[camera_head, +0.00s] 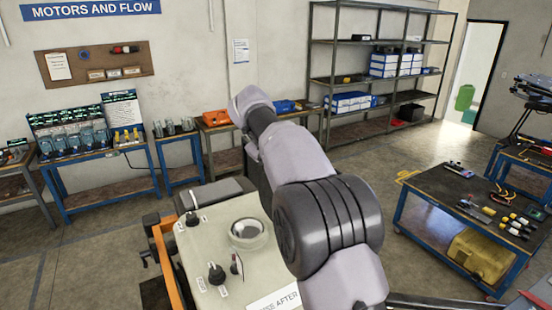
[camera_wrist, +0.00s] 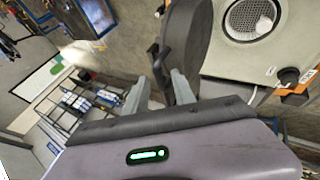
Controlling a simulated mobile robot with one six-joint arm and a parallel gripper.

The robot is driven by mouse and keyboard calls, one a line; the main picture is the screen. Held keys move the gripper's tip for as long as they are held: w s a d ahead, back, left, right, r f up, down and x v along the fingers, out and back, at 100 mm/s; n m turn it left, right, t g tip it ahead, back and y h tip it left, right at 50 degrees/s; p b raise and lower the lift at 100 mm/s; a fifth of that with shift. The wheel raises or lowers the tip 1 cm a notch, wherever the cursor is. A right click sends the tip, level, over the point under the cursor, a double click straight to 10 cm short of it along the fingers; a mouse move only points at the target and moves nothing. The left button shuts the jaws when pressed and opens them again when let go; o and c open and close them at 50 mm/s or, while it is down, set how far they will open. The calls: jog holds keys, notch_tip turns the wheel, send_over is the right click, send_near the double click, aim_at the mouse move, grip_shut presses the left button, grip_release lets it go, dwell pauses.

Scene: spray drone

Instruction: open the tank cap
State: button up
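In the wrist view a large dark round cap (camera_wrist: 193,38) stands at a steep angle beside the tank top (camera_wrist: 222,65). The tank's round opening (camera_wrist: 252,15) is uncovered, with a pale mesh strainer inside. The opening also shows in the head view (camera_head: 248,233), in the pale tank top (camera_head: 210,250). My gripper (camera_wrist: 161,78) has its two grey fingers apart, with a dark narrow part of the cap between or just beyond them. I cannot tell whether they touch it. In the head view my arm hides the gripper.
Black knobs (camera_head: 216,273) stand on the tank top, close to my arm. A blue-framed tool table (camera_head: 440,205) is at the right, and benches (camera_head: 95,180) and shelves (camera_head: 335,82) line the walls. Open floor (camera_head: 400,150) lies between.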

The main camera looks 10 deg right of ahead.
jog(key=v, duration=1.7)
jog(key=shift+s+p, duration=0.2)
jog(key=shift+p, duration=0.15)
